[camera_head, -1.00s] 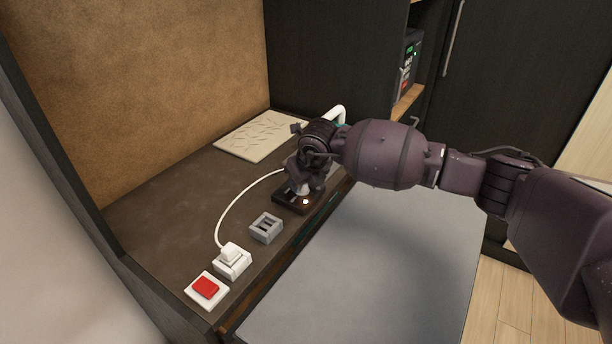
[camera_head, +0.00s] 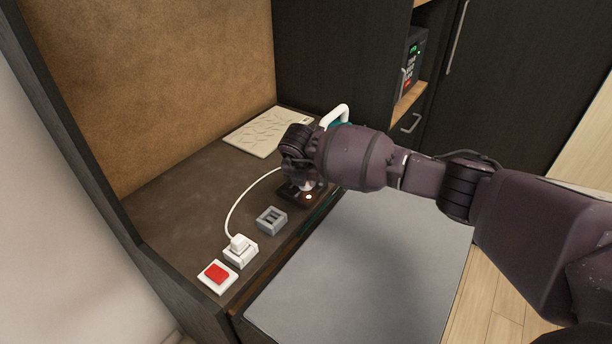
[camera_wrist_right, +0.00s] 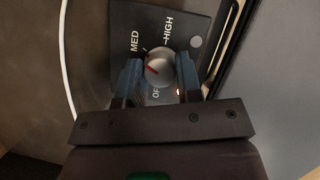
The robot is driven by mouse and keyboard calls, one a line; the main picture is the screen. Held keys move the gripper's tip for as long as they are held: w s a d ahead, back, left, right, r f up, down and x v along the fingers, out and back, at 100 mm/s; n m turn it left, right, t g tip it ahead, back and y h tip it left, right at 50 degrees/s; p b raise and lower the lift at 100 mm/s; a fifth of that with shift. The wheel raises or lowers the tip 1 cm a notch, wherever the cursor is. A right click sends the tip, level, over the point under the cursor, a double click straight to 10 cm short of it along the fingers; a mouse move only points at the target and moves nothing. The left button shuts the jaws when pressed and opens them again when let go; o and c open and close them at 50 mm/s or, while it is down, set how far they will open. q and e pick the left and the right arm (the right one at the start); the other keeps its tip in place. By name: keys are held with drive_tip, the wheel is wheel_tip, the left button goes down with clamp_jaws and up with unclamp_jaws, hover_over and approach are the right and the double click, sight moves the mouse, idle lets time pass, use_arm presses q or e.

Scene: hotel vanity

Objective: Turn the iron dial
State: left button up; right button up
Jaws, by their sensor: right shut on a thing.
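The iron dial (camera_wrist_right: 159,67) is a light grey round knob with a red mark on the left of its face. It sits on a dark panel (camera_wrist_right: 196,22) lettered MED, HIGH and OFF, partly covered at OFF. The red mark points left, below MED. My right gripper (camera_wrist_right: 158,63) is shut on the dial, one blue finger on each side. In the head view the panel (camera_head: 288,196) lies on the counter under my right gripper, which hides most of the dial. The iron's white handle (camera_head: 337,114) and teal body show behind my right wrist. My left gripper is not in view.
A grey socket block (camera_head: 271,220), a white plug in an outlet (camera_head: 241,249) and a red button (camera_head: 216,272) line the counter's front edge. A white cord (camera_head: 231,208) curves behind them. A patterned pad (camera_head: 268,133) lies at the back. The left counter is clear.

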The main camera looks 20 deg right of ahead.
drive_tip(key=shift+m, duration=0.4)
drive_tip(key=o, duration=0.9)
drive_tip(key=shift+p+v, duration=0.5)
drive_tip(key=shift+v, duration=4.9)
drive_tip(key=shift+w+a, duration=0.1)
